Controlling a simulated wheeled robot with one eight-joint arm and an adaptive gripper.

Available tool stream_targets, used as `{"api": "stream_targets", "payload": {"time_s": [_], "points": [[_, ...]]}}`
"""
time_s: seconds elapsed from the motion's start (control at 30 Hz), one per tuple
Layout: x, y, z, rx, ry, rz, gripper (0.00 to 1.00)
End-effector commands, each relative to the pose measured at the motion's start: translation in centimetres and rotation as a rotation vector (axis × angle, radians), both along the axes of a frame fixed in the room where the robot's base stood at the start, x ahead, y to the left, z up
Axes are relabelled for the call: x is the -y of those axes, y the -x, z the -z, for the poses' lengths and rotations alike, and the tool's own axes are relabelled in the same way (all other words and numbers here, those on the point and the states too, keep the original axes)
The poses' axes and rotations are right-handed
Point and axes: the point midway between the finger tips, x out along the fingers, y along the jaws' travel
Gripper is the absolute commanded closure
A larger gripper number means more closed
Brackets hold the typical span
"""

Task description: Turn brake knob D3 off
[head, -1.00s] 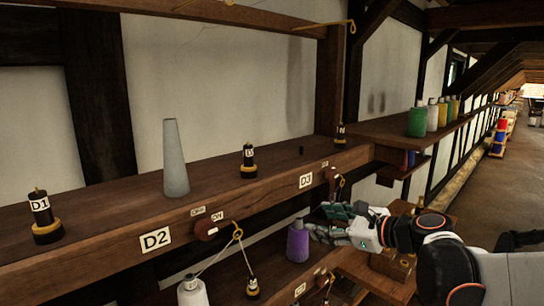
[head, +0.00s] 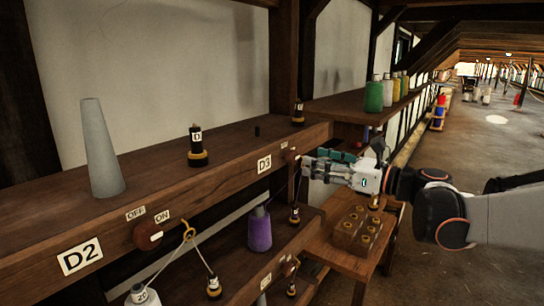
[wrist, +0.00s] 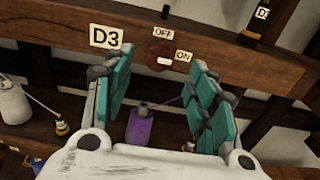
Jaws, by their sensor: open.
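Brake knob D3 (wrist: 160,54) is a round reddish-brown knob on the front of the wooden beam, right of the D3 plate (wrist: 106,37). Its white mark points right, towards the ON label (wrist: 183,56); the OFF label (wrist: 163,33) is above it. In the head view the knob (head: 291,156) is small and close to my gripper (head: 308,166). In the wrist view my gripper (wrist: 158,88) is open, with teal-padded fingers wide apart. The knob shows between and beyond the fingertips, apart from them, and nothing is held.
A purple cone (head: 260,230) stands on the lower shelf below the beam. Knob D2 (head: 148,235) is to the left, with a cord through a hook (head: 188,232) beside it. A wooden block with several holes (head: 357,230) stands below my gripper. Open floor lies to the right.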

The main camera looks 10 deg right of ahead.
Motion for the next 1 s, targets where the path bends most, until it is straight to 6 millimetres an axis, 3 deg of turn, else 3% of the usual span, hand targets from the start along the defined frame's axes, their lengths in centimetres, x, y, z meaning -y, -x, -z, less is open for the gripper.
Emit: {"api": "stream_targets", "payload": {"time_s": [0.3, 0.77, 0.97, 1.0], "points": [[-3.5, -3.8, 0.0, 0.001, 0.001, -0.001, 0.48], [-4.4, -4.8, 0.0, 0.0, 0.001, 0.001, 0.48], [-4.4, -4.8, 0.0, 0.0, 0.001, 0.001, 0.88], [-4.4, -4.8, 0.0, 0.0, 0.001, 0.001, 0.9]]}}
